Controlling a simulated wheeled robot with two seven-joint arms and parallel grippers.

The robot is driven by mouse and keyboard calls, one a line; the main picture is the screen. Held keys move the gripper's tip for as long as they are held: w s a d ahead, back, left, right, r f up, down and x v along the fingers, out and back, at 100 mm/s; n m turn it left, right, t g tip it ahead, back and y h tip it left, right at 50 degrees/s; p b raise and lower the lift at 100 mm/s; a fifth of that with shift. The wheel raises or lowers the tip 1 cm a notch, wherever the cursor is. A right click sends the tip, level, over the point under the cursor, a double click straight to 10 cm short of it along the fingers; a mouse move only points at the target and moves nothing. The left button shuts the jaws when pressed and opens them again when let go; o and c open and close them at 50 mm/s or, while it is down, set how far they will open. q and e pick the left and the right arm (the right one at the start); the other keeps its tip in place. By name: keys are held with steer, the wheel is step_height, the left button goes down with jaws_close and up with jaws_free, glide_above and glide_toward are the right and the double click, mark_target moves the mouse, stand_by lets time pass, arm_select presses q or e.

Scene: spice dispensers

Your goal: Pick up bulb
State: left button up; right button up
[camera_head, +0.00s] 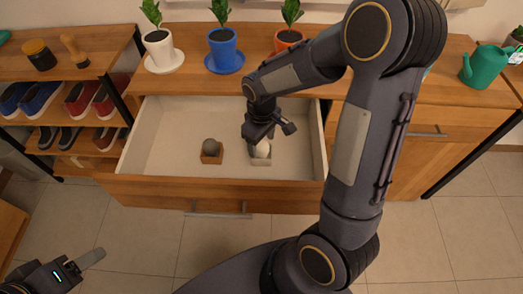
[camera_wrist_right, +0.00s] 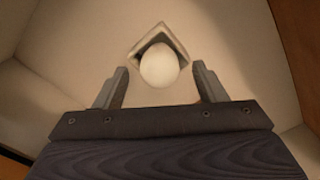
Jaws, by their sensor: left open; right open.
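The white bulb (camera_head: 262,149) sits in a small pale square holder (camera_head: 260,161) inside the open drawer. In the right wrist view the bulb (camera_wrist_right: 159,66) stands up out of the holder (camera_wrist_right: 139,48), just ahead of the fingertips. My right gripper (camera_head: 268,129) reaches down into the drawer above the bulb; in its wrist view the two fingers (camera_wrist_right: 160,88) are spread either side, with nothing between them but the near edge of the bulb. I cannot tell whether they touch it. My left gripper (camera_head: 90,259) is at the lower left, over the floor, away from the drawer.
A grey round thing (camera_head: 210,146) in a brown holder (camera_head: 211,158) is left of the bulb in the drawer (camera_head: 160,185). Potted plants in white (camera_head: 160,48), blue (camera_head: 223,47) and orange (camera_head: 288,39) pots line the cabinet top. A green watering can (camera_head: 484,67) stands right.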

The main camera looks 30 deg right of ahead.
steer(key=shift+f, duration=0.8)
steer(key=shift+c, duration=0.4)
steer(key=c, duration=1)
steer(key=shift+o, duration=0.2)
steer(key=shift+r, duration=0.15)
